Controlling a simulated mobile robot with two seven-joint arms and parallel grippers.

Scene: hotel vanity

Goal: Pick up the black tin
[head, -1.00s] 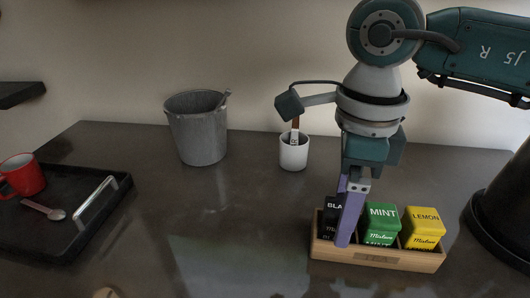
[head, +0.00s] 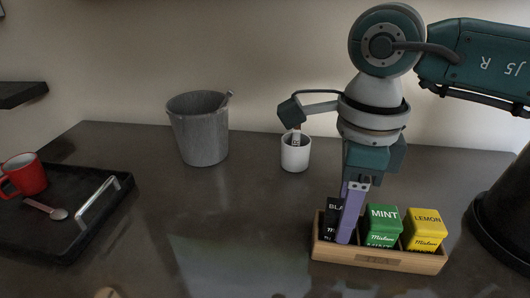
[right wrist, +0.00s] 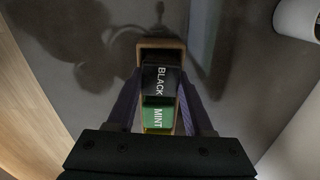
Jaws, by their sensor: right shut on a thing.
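The black tin (head: 333,215) stands in the left compartment of a wooden tea box (head: 378,261), next to the green mint tin (head: 382,222). My right gripper (head: 346,238) reaches down into the box from above and is shut on the black tin, with a purple finger covering part of it. In the right wrist view the black tin (right wrist: 161,81) lies between the two purple fingers, its lid lettered BLACK, with the mint tin (right wrist: 159,118) beside it. My left gripper is not in view.
A yellow lemon tin (head: 426,228) stands in the right compartment. Behind are a white cup (head: 295,157) and a grey bucket (head: 199,135). A black tray (head: 70,235) with a red mug (head: 25,175) and spoon is at left. The counter's middle is clear.

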